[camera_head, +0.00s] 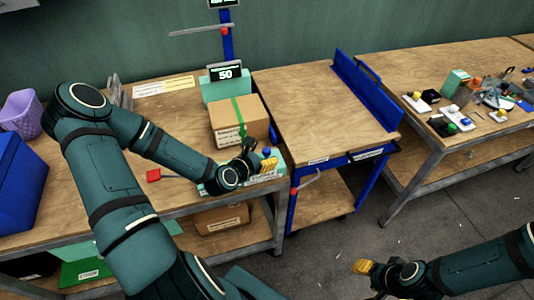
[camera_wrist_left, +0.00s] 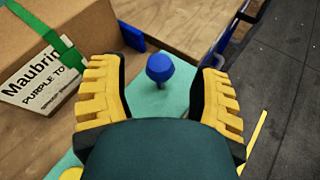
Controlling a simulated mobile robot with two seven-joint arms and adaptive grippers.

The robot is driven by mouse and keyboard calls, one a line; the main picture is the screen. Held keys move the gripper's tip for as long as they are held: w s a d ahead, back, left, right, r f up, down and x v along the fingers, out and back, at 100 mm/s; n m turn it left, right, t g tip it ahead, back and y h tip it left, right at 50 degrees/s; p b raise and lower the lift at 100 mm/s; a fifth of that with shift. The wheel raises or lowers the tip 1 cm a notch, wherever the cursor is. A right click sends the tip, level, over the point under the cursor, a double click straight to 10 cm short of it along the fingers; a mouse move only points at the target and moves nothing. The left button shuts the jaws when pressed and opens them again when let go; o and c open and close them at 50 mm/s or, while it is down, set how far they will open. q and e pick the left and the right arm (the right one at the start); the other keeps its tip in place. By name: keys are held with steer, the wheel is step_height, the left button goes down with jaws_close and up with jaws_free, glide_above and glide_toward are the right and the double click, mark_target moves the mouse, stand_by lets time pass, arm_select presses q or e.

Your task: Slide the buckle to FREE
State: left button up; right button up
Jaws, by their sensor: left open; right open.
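A cardboard box (camera_head: 238,121) with a green strap (camera_head: 239,110) over it sits on the teal press base on the bench. In the left wrist view, a blue knob (camera_wrist_left: 160,67) stands on the teal base (camera_wrist_left: 150,98) beside the box (camera_wrist_left: 45,40). My left gripper (camera_head: 268,164) is open, with its yellow fingers on either side of the knob and visible gaps between. I cannot tell for sure which part is the buckle, and no FREE marking is readable. My right gripper (camera_head: 362,267) is open and empty over the floor at lower right.
A display (camera_head: 226,72) reading 50 stands behind the box. A red-ended lever (camera_head: 153,175) lies left of my left gripper. A blue-framed cart (camera_head: 315,100) with a bare top stands right of the bench. A farther table (camera_head: 440,70) holds several small parts.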

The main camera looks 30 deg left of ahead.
arm_select(q)
steer(key=shift+x, duration=1.45)
jaws_close()
